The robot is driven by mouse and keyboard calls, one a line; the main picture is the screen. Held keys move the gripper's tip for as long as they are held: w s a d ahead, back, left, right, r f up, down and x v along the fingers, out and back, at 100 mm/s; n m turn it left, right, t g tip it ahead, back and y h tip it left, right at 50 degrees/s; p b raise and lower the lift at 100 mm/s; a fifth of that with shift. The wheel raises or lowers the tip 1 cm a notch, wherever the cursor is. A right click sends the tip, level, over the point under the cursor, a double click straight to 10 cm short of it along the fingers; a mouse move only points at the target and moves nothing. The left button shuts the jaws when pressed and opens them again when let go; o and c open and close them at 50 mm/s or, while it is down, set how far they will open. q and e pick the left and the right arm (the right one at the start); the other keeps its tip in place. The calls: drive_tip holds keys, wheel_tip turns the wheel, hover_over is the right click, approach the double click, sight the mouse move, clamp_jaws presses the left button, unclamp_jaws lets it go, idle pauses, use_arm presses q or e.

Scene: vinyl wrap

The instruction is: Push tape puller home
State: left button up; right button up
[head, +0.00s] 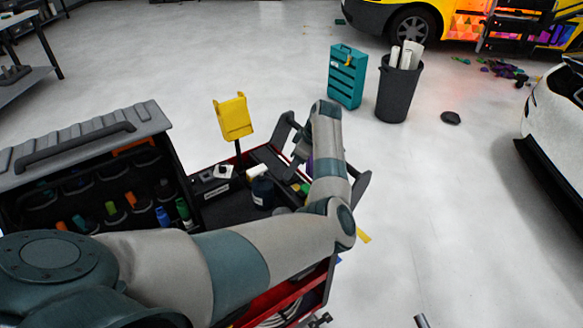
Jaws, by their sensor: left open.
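My left arm reaches in from the lower left, across the front of a red and black tool cart (235,200). Its wrist stands over the cart's right end. My left gripper (299,150) is mostly hidden behind the wrist; it is open, and I see nothing held in it. I cannot pick out the tape puller for sure. A small purple item (309,166) shows partly beside the wrist, and small green and yellow items (301,188) lie on the cart top near it. My arm hides part of the cart top. My right gripper is not in view.
An open case (90,150) with bottles stands left of the cart top. A yellow holder (233,117) rises behind the cart. A teal case (347,76) and a grey bin (398,92) stand on the floor beyond. A white car (556,120) is at right.

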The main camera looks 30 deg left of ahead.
use_arm(q)
drive_tip(key=shift+w+d+r, duration=0.15)
drive_tip(key=shift+d+r, duration=0.05)
drive_tip(key=shift+r, duration=0.1)
drive_tip(key=a+b+v, duration=0.1)
drive_tip(key=b+v, duration=0.3)
drive_tip(key=v, duration=1.1)
drive_tip(key=shift+r, duration=0.3)
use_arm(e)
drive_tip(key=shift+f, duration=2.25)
use_arm(q)
drive_tip(key=s+m+t, duration=0.1)
drive_tip(key=m, duration=0.1)
drive_tip(key=s+m+b, duration=0.1)
drive_tip(key=s+m, duration=0.1)
drive_tip(key=shift+d+m+t, duration=0.3)
drive_tip(key=shift+d+t, duration=0.1)
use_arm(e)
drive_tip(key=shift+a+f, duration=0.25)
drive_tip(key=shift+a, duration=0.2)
